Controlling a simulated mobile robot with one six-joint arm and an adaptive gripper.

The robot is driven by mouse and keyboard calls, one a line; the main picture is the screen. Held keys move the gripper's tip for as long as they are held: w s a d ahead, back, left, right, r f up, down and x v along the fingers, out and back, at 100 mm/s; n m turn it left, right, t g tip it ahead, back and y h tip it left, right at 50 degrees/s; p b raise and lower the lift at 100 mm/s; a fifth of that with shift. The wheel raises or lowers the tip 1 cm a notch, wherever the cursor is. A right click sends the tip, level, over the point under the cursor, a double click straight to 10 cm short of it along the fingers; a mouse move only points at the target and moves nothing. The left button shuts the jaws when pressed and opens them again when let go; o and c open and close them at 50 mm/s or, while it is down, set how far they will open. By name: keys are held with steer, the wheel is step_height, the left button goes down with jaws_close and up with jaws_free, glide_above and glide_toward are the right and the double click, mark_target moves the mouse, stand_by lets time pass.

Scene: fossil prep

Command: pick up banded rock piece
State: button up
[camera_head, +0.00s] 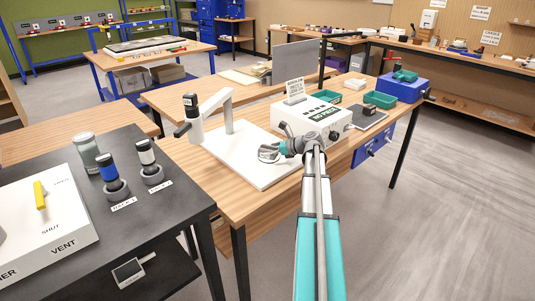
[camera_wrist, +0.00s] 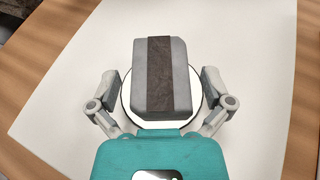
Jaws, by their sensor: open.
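The banded rock piece (camera_wrist: 146,78) is a grey block with a dark brown band along its middle. In the wrist view it sits on a round white disc (camera_wrist: 129,108) with a dark rim, on a white board. My gripper (camera_wrist: 160,92) is open, with one finger on each side of the block and a visible gap on both sides. I cannot tell its exact height over the block. In the head view my gripper (camera_head: 268,152) is low over the white board (camera_head: 232,150), and the block is hard to make out there.
Green trays (camera_head: 380,99) and a blue case (camera_head: 402,87) are farther right. A black bench (camera_head: 150,215) is at the left.

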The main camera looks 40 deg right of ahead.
steer(key=c, duration=1.3)
steer(key=shift+o, duration=0.2)
steer(key=shift+r, duration=0.15)
step_height(320, 180, up, 3)
steer(key=p, duration=0.2)
steer(key=shift+f+p, duration=0.2)
steer(key=shift+p, duration=0.2)
steer(key=s+d+r+p, duration=0.2)
steer(key=d+r+p, duration=0.3)
steer(key=d, duration=0.1)
steer(key=s+d+r+p, duration=0.3)
steer(key=d+r+p, duration=0.2)
steer(key=d, duration=0.1)
steer(key=shift+s+d, duration=0.35)
steer(key=shift+d, duration=0.05)
